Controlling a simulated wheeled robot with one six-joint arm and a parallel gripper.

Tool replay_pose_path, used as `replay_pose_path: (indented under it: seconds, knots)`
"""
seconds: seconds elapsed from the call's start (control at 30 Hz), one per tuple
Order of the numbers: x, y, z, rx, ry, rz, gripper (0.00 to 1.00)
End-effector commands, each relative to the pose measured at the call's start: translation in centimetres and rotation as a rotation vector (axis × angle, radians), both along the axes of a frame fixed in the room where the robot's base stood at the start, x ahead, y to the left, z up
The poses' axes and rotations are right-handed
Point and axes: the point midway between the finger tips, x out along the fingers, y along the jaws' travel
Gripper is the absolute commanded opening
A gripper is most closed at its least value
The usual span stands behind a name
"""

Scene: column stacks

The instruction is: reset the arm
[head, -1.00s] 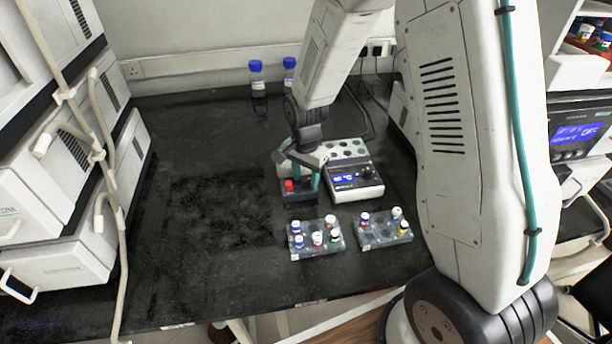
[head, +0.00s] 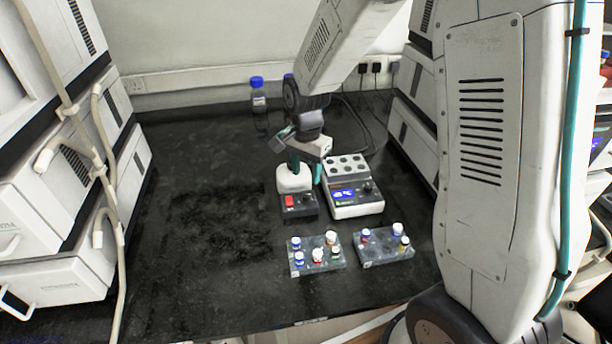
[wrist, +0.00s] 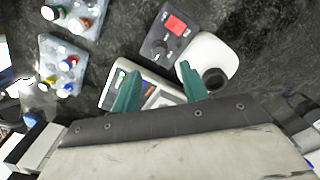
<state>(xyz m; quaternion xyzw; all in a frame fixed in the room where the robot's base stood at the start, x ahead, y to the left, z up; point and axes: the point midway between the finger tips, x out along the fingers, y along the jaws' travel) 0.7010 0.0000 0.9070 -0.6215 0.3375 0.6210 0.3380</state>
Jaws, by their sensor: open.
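My gripper (head: 305,172) is open, with green fingers pointing down above the bench beside a small white and dark device with a red switch (head: 298,204). In the wrist view the two green fingers (wrist: 158,88) are spread with nothing between them. The device's white round top with a dark opening (wrist: 207,66) shows by the right finger. My arm reaches down from the top of the head view and hides part of the back of the bench.
A heating block with a blue display (head: 355,204) stands right of the device. Two vial racks (head: 328,262) (head: 385,256) with colored-cap vials are in front. A blue-capped bottle (head: 258,98) stands at the back. White instruments (head: 70,255) line the left. The bench's left middle is clear.

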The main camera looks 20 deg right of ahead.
Motion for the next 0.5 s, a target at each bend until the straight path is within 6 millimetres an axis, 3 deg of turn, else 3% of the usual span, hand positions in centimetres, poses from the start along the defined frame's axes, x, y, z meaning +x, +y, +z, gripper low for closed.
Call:
replay_pose_path:
  seconds: [0.5]
  knots:
    - [-0.34,-0.03,-0.04,0.0,0.017,0.066,0.44]
